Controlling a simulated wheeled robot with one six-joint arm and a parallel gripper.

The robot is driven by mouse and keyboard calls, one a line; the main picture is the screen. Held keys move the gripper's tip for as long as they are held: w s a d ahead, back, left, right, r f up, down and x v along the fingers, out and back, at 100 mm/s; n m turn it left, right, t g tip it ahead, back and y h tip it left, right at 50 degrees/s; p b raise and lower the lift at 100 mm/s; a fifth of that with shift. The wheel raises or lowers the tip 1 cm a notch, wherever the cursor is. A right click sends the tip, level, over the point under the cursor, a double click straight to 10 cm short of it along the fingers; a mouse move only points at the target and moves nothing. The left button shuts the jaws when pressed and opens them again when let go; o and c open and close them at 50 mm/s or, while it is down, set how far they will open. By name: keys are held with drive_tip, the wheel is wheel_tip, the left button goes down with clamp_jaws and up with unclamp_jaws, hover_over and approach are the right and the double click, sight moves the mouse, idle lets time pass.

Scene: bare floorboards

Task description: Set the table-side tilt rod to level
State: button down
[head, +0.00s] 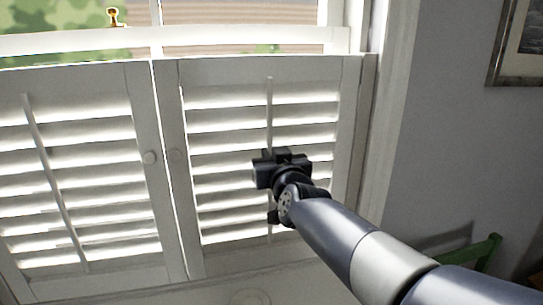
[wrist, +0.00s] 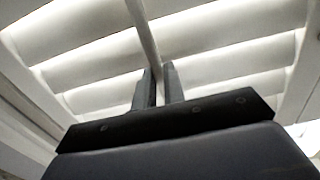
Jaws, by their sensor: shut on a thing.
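Two white shutter panels stand side by side in the window. The right panel's tilt rod (head: 269,105) runs upright down the middle of its slats (head: 220,140). My gripper (head: 272,162) is at this rod, around mid-height, and its body hides part of it. In the wrist view, the two fingers (wrist: 159,88) are closed around the rod (wrist: 146,35), with slats (wrist: 215,40) behind. The slats look tilted, with bright light on them; their exact angle is hard to tell. The left panel has its own tilt rod (head: 50,165), which stands free.
Small round knobs, left (head: 150,157) and right (head: 175,156), sit on the panels' meeting stiles. A green chair (head: 484,254) stands at lower right. A framed picture (head: 510,75) hangs on the right wall. A small gold catch (head: 114,16) is above the panels.

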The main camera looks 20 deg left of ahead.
wheel_tip(320, 180, down, 3)
drive_tip(key=shift+b, duration=1.25)
drive_tip(key=c, duration=1.5)
unclamp_jaws()
drive_tip(key=shift+s, duration=0.1)
drive_tip(key=v, duration=1)
drive_tip(key=shift+s+d, duration=0.2)
drive_tip(key=shift+s, duration=0.1)
